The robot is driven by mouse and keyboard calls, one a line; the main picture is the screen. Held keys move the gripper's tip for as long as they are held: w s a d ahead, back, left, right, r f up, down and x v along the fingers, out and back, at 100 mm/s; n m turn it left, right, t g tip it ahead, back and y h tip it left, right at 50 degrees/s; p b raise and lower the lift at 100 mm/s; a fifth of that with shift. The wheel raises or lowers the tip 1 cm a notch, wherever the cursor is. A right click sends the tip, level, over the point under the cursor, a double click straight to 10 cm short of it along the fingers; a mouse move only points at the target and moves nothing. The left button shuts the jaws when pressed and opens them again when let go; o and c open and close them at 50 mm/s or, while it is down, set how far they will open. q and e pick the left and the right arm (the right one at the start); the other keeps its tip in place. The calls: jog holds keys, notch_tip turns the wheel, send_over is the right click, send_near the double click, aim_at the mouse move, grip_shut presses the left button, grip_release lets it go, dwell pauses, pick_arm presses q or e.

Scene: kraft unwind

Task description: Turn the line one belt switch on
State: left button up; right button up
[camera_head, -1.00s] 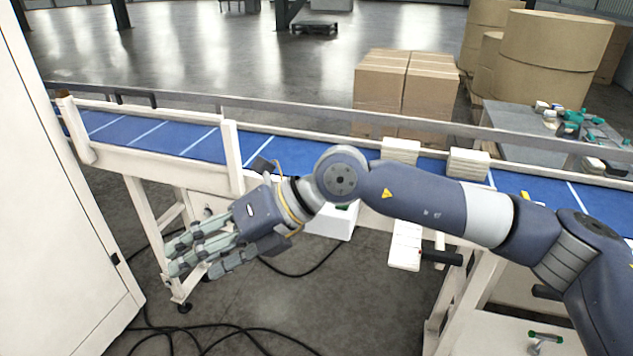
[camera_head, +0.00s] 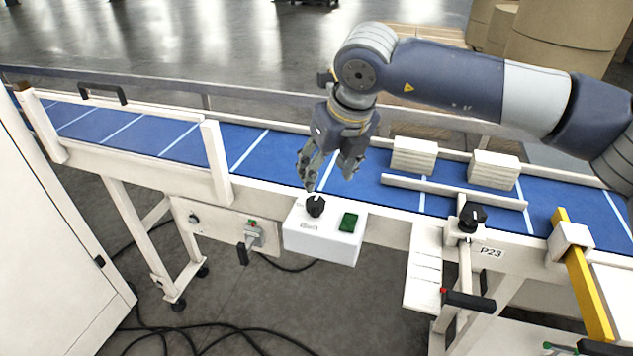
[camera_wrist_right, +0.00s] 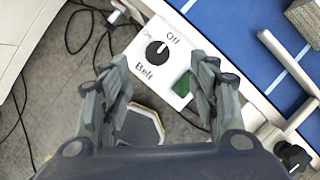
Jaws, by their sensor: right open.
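The belt switch is a black rotary knob (camera_head: 316,205) on a white control box (camera_head: 322,246) fixed to the front of the conveyor. A green button (camera_head: 348,222) sits to its right. In the right wrist view the knob (camera_wrist_right: 158,52) lies between "On" and "Off" labels, above the word "Belt"; its pale mark seems to point towards "Off". My right gripper (camera_head: 329,174) is open and empty, pointing down just above and behind the box. In the wrist view its fingers (camera_wrist_right: 162,70) stand on either side of the knob, apart from it. My left gripper is not in view.
The blue conveyor belt (camera_head: 262,150) runs behind the box, with pale blocks (camera_head: 414,155) on it to the right. Another black knob (camera_head: 472,213) stands on the frame near the label P23. A small handled switch (camera_head: 251,238) is left of the box. Cables lie on the floor.

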jog(key=p, duration=0.3)
send_over(316, 201)
jog(key=s, duration=0.2)
jog(key=f, duration=0.3)
jog(key=d+f, duration=0.1)
jog(key=f, duration=0.1)
jog(key=shift+s, duration=0.15)
jog(key=x, duration=0.3)
jog(key=shift+a, duration=0.1)
jog(key=shift+p+x, duration=0.35)
jog(key=shift+x, duration=0.55)
jog(key=shift+c, duration=0.5)
jog(key=c, duration=0.9)
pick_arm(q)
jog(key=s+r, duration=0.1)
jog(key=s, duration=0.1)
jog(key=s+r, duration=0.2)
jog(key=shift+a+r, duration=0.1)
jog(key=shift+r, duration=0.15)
pick_arm(e)
jog(key=shift+c, duration=0.3)
